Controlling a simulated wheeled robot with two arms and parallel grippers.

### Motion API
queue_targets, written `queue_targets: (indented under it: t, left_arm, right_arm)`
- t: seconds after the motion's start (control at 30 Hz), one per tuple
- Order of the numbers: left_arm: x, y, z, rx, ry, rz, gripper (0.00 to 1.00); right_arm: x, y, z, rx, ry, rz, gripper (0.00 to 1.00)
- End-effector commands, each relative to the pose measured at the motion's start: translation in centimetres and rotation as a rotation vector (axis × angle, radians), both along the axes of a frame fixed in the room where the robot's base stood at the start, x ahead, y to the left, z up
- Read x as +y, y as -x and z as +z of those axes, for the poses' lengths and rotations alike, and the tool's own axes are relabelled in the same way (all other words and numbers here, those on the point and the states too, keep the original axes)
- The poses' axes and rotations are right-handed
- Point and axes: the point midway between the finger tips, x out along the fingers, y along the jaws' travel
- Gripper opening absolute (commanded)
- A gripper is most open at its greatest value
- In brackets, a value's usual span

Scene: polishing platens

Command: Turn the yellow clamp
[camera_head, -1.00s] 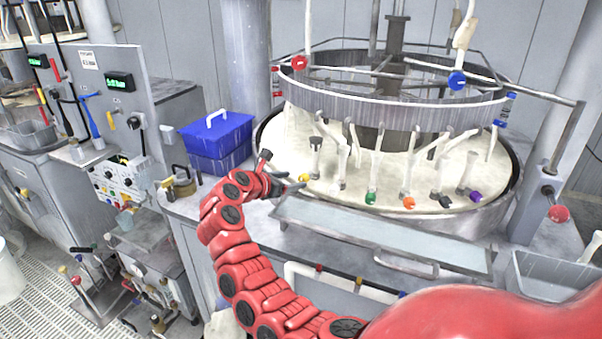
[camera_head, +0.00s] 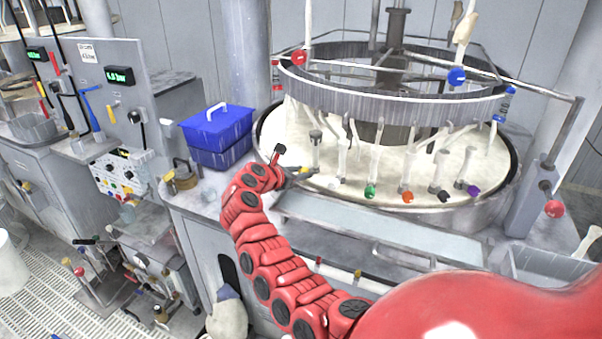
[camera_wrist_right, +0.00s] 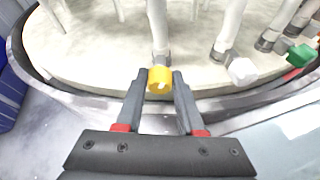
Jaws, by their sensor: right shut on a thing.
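The yellow clamp (camera_wrist_right: 160,80) is a small yellow knob at the foot of a white post on the round platen (camera_wrist_right: 95,50). In the right wrist view it sits between the two dark fingertips of my right gripper (camera_wrist_right: 160,92), which is shut on it. In the head view the yellow clamp (camera_head: 304,170) is small, at the platen's front left edge. My right gripper (camera_head: 296,173) reaches it there from the left, with its red arm curving up from below. My left gripper is not in view.
Along the platen's front edge are white, green (camera_head: 370,192), orange (camera_head: 407,197), dark and purple (camera_head: 473,191) knobs. A blue box (camera_head: 215,138) stands to the left. A grey ring (camera_head: 400,108) hangs over the platen. A flat tray (camera_head: 380,228) lies in front.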

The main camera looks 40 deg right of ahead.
Motion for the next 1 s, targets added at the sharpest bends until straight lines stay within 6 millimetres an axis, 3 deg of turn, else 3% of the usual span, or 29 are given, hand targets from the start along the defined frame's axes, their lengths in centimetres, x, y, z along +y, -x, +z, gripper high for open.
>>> queue_targets:
  t: [0.23,0.6,0.97,1.0]
  left_arm:
    - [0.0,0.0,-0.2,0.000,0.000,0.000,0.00]
    - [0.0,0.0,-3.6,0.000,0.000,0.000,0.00]
    - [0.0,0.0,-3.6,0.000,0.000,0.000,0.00]
    - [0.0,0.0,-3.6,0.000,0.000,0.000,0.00]
  right_arm:
    - [0.0,0.0,-0.1,0.006,0.000,0.000,0.00]
    - [0.1,-0.3,-0.3,0.260,0.018,0.000,0.00]
    - [0.1,-0.3,-0.1,0.295,0.016,0.001,0.00]
    - [0.1,-0.3,-0.1,0.295,0.016,0.001,0.41]
